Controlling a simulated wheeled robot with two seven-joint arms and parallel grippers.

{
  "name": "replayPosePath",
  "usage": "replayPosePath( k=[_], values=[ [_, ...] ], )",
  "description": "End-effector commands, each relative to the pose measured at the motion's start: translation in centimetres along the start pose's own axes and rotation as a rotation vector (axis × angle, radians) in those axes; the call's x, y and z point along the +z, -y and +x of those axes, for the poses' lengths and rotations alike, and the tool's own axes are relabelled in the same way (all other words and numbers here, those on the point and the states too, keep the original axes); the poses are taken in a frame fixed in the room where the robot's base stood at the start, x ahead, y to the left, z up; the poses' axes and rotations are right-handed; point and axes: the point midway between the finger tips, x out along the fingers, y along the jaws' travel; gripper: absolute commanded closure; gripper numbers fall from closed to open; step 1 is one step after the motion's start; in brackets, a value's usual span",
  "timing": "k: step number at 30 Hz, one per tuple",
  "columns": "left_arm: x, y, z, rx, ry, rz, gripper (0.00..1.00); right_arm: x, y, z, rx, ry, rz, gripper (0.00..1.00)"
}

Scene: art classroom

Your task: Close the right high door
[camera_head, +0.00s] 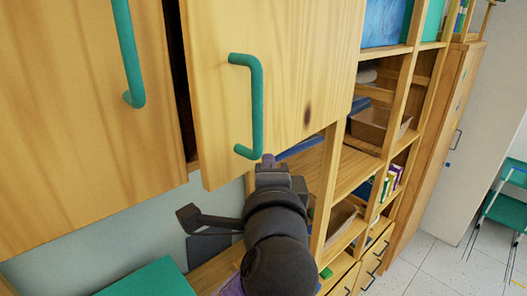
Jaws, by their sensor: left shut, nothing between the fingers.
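The right high door (312,68) is a pale wooden panel with a green bar handle (257,105). It stands ajar: its left edge sits forward of the left high door (65,130), with a dark gap between them. The left high door has its own green handle (127,50). My left gripper (268,161) is shut and empty. Its tip is at the lower edge of the right high door, just below and right of the handle's lower end; I cannot tell whether it touches. My right gripper is not in view.
Open wooden shelves (350,172) to the right hold a basket (378,125) and books (391,182). A tall wooden cabinet (440,130) stands beyond. A green surface (150,279) is at lower left. Clear tiled floor (425,262) and a green chair (506,210) are at right.

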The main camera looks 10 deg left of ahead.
Motion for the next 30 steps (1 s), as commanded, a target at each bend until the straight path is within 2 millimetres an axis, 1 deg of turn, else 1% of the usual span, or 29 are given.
replayPosePath(
  k=[1,4,15,17,21,24,30],
  values=[
    [0.4,0.2,0.3,0.000,0.002,0.003,1.00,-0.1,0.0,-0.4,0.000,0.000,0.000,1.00],
    [0.8,0.1,0.8,0.001,0.001,0.001,1.00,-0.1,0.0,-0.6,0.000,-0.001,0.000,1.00],
    [1.1,-0.1,1.0,0.000,0.001,0.001,1.00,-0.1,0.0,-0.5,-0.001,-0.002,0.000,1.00],
    [1.6,-0.1,1.5,0.002,0.002,0.002,1.00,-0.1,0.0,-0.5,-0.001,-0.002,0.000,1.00],
    [3.4,-0.1,3.1,0.001,0.003,0.004,1.00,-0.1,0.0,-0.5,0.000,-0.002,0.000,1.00],
    [4.2,-0.1,3.8,0.000,0.001,0.002,1.00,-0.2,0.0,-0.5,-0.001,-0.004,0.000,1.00],
    [4.5,0.0,4.0,-0.002,0.003,0.001,1.00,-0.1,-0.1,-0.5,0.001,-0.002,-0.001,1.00]
  ],
)
